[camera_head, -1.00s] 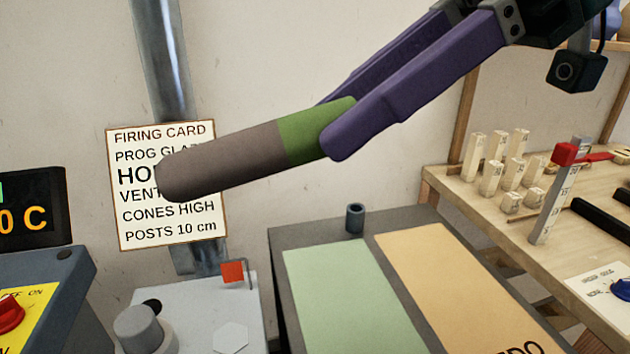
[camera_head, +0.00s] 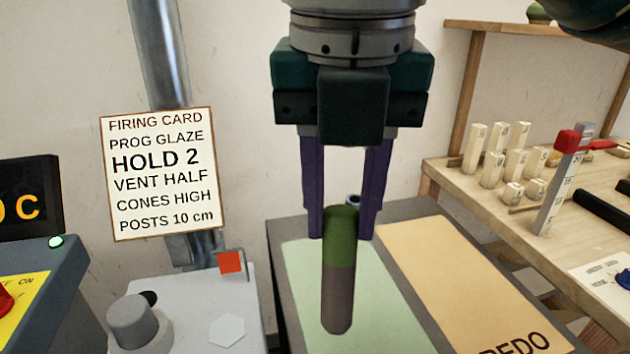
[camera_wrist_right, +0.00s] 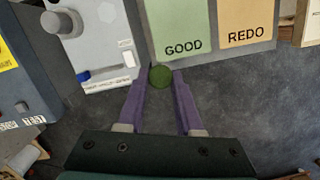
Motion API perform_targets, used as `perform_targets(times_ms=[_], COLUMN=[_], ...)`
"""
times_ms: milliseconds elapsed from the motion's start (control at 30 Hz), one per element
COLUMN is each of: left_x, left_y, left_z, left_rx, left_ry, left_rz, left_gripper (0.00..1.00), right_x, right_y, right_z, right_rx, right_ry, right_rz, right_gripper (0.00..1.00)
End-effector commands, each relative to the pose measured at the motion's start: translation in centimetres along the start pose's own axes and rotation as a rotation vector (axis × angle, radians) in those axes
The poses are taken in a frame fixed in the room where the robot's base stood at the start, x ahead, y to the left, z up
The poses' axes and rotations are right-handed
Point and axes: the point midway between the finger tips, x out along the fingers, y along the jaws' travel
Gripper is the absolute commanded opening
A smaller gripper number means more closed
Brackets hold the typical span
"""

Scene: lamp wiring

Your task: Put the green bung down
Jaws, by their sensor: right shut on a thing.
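The green bung (camera_head: 341,237) is a rounded rod, green at the top and grey-brown at its lower end. My right gripper (camera_head: 341,222) is shut on its green end, fingers pointing down, and the bung hangs roughly upright below. In the head view it overlaps the pale green mat; its height above the mat is unclear. In the right wrist view the round green end of the bung (camera_wrist_right: 160,77) shows between the purple fingertips, near the lower edge of the green GOOD panel (camera_wrist_right: 181,20). My left gripper is not in view.
A tan REDO panel (camera_head: 450,270) lies right of the green one on a dark grey table. A wooden shelf (camera_head: 460,180) with pale blocks stands right. A grey box with a knob (camera_head: 132,320) is at left.

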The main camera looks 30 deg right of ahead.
Motion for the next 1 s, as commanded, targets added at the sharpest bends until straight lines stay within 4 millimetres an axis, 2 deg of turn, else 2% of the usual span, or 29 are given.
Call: perform_targets(times_ms=[133,300,500,567,900,1000], left_x=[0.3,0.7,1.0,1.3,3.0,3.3], left_y=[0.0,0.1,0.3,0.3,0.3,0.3], left_z=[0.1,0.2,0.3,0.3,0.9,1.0], left_rx=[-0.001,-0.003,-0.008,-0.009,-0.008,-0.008], left_ry=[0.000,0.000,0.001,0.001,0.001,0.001], left_rz=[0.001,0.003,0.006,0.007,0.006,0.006], left_gripper=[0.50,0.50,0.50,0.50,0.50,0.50], right_x=[1.1,2.0,3.3,4.6,14.3,16.3], right_y=[-0.8,-2.1,-2.5,-2.6,-2.5,-2.5], right_z=[0.7,2.4,3.0,2.7,1.2,0.9], right_rx=[-0.112,-0.247,-0.299,-0.302,-0.300,-0.301], right_ry=[-0.083,-0.201,-0.239,-0.238,-0.236,-0.238], right_rz=[0.023,0.061,0.083,0.083,0.083,0.085], right_gripper=[0.00,0.00,0.00,0.00,0.00,0.00])
